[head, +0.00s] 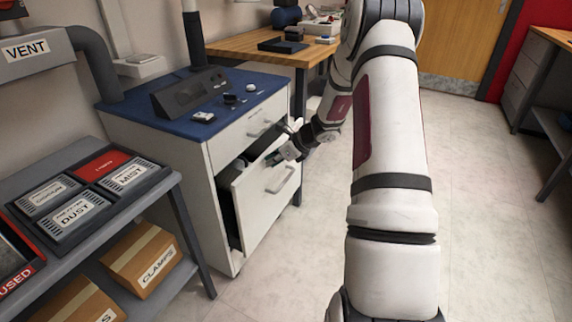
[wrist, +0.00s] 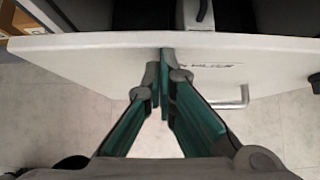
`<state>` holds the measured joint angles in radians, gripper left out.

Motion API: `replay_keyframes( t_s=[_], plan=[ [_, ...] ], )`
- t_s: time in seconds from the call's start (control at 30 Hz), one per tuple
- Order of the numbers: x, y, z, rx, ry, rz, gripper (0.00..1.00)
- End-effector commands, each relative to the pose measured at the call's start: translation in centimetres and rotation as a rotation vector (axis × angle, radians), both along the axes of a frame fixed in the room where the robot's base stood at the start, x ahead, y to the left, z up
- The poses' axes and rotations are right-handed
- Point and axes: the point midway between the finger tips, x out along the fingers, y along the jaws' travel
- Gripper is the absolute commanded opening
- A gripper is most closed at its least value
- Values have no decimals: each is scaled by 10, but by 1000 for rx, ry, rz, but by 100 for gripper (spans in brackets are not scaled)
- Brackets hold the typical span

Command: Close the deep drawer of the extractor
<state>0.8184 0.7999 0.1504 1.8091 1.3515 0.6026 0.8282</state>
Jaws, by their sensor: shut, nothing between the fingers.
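The extractor (head: 170,130) is a white cabinet with a blue top at the left of the head view. Its deep drawer (head: 262,208) is the lower one and stands partly pulled out, with a dark gap along its side. The drawer front has a bar handle (head: 280,179), which also shows in the wrist view (wrist: 236,98). My gripper (head: 290,152) is at the top edge of the drawer front, left of the handle. In the wrist view the shut green fingers (wrist: 162,85) meet against or just before the white drawer front (wrist: 110,42); contact is hard to tell.
A shallow upper drawer (head: 250,124) appears shut. A grey shelf unit (head: 150,185) with labelled trays and boxes stands at the left. A wooden bench (head: 250,47) is behind the extractor. The floor (head: 490,190) to the right is clear.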

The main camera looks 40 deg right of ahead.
Motion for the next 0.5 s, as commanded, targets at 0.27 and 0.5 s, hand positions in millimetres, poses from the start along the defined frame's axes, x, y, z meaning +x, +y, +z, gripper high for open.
replay_keyframes(
  t_s=[0.27,0.5],
  plan=[
    [25,11,0,-1,-1,1,0],
    [32,13,0,-1,0,-1,0]
  ],
)
